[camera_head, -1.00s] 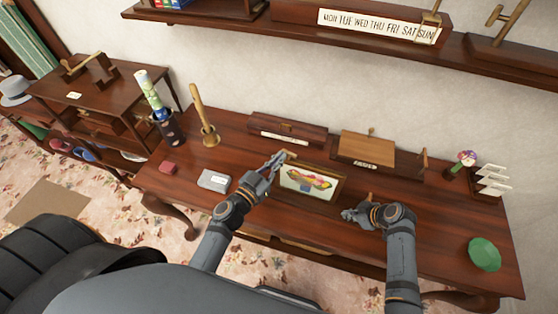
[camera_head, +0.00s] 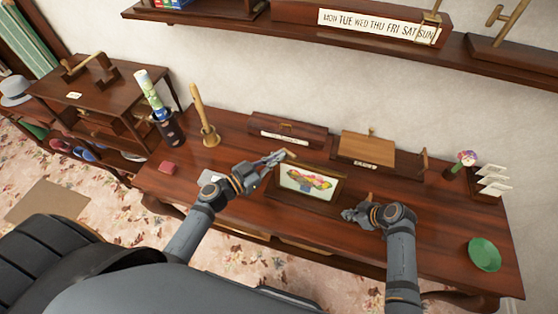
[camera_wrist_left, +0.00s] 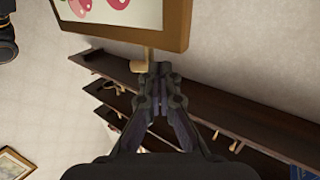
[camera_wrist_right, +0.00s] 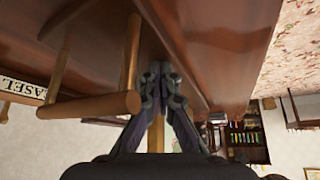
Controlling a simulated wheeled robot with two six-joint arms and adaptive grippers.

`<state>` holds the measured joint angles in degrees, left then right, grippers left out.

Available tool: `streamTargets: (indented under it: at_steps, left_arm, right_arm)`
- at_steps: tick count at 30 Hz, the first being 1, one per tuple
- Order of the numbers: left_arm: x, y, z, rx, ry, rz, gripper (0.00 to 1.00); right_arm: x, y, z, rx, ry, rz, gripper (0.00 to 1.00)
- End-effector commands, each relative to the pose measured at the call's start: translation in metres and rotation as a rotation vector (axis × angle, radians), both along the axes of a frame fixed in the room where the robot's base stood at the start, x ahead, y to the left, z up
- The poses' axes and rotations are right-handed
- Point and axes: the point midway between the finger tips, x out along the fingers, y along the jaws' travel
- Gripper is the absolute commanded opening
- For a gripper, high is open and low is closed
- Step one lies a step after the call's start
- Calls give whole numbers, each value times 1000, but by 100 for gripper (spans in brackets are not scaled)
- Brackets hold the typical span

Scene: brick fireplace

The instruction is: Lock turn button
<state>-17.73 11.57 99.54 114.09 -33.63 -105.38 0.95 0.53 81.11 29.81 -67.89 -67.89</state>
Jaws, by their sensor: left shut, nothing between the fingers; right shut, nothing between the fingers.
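A small tan turn button (camera_head: 288,153) shows at the top edge of the framed picture (camera_head: 343,187) on the desk. In the left wrist view the tan piece (camera_wrist_left: 140,67) sticks out from the edge of the frame (camera_wrist_left: 178,28). My left gripper (camera_head: 280,156) is shut and empty, its tips (camera_wrist_left: 160,72) close beside the turn button; whether they touch it I cannot tell. My right gripper (camera_head: 347,214) is shut and empty near the frame's lower right. In the right wrist view its tips (camera_wrist_right: 158,72) are beside a wooden bar (camera_wrist_right: 92,105).
A wooden box (camera_head: 366,149) and a long dark box (camera_head: 288,133) stand behind the frame. A green dish (camera_head: 484,254) lies at right.

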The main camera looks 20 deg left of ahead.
Motion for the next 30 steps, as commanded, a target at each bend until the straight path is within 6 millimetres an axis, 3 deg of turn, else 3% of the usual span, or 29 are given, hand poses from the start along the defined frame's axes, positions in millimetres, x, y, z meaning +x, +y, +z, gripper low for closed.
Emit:
streamTargets:
  at_steps: [30]
  left_arm:
    - [8,4,-1,2,0,-205,0]
  right_arm:
    - [-4,-1,-4,-2,10,1,0]
